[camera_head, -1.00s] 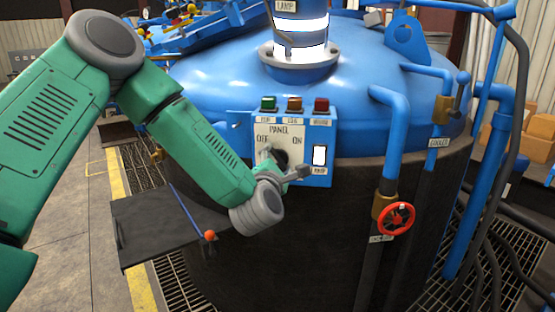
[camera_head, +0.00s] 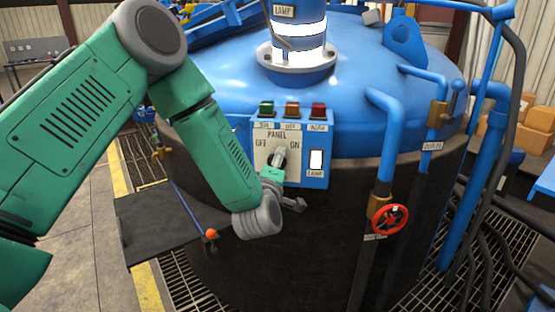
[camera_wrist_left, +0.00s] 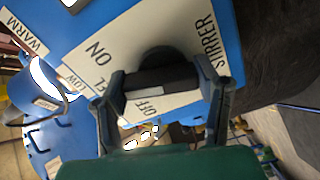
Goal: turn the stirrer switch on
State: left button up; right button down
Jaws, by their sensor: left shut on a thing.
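The stirrer switch (camera_wrist_left: 165,83) is a black knob with a grey grip bar and a white mark, set on the white plate (camera_wrist_left: 128,48) marked ON, OFF and STIRRER. My left gripper (camera_wrist_left: 160,82) has one finger at each end of the bar and is shut on it. OFF is printed at left and ON at right. The white mark lies near the OFF lettering in the wrist view; its exact setting is unclear. My right gripper is out of view.
Green, orange and red buttons (camera_head: 292,109) top the panel, and a lit white lamp switch (camera_head: 315,160) is at its right. A red valve wheel (camera_head: 389,219) and blue pipes stand farther right. A dark shelf (camera_head: 150,229) with an orange-tipped lever (camera_head: 211,234) is at lower left.

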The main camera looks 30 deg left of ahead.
pick_arm(q)
jog(key=m+p, duration=0.2)
jog(key=m, duration=0.3)
jog(key=shift+a, duration=0.1)
jog(key=shift+m+p, duration=0.3)
dwell(0.4)
jog(key=o, duration=1.2)
jog(key=shift+c, duration=0.2)
jog(key=shift+w+a, duration=0.1)
jog(key=shift+a, duration=0.05)
jog(key=shift+f, duration=0.1)
